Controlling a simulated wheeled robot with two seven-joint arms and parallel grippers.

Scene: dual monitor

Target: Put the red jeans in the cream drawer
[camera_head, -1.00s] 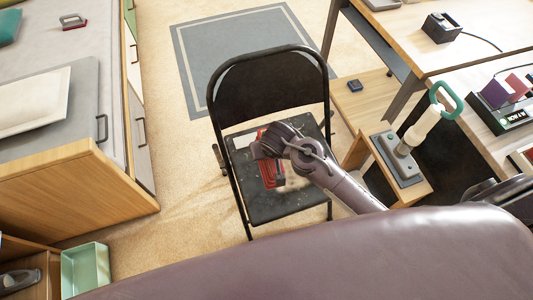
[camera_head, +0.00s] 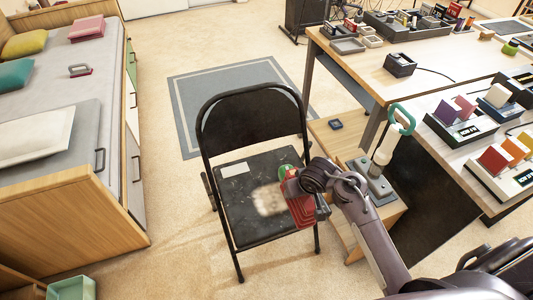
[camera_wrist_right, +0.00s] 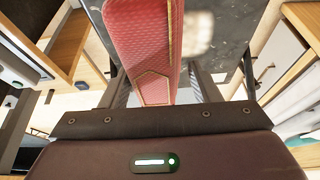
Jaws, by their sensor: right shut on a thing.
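The red jeans (camera_head: 300,208) are a folded red bundle with a gold line along one side, seen close up in the right wrist view (camera_wrist_right: 150,50). My right gripper (camera_head: 305,195) is shut on them and holds them over the right part of the black folding chair's seat. In the wrist view the two fingers (camera_wrist_right: 158,88) stand either side of the bundle. A pale drawer front, likely the cream drawer (camera_head: 132,112), is in the side of the bed at left, between a green and a grey front. It looks shut. My left gripper is not in view.
The black folding chair (camera_head: 255,105) stands between the bed (camera_head: 65,200) and the desks (camera_head: 450,65). A low wooden stand (camera_head: 330,133) with a green-handled device is right of the chair. A pink folded bundle (camera_head: 86,28) lies on the bed. Floor left of the chair is free.

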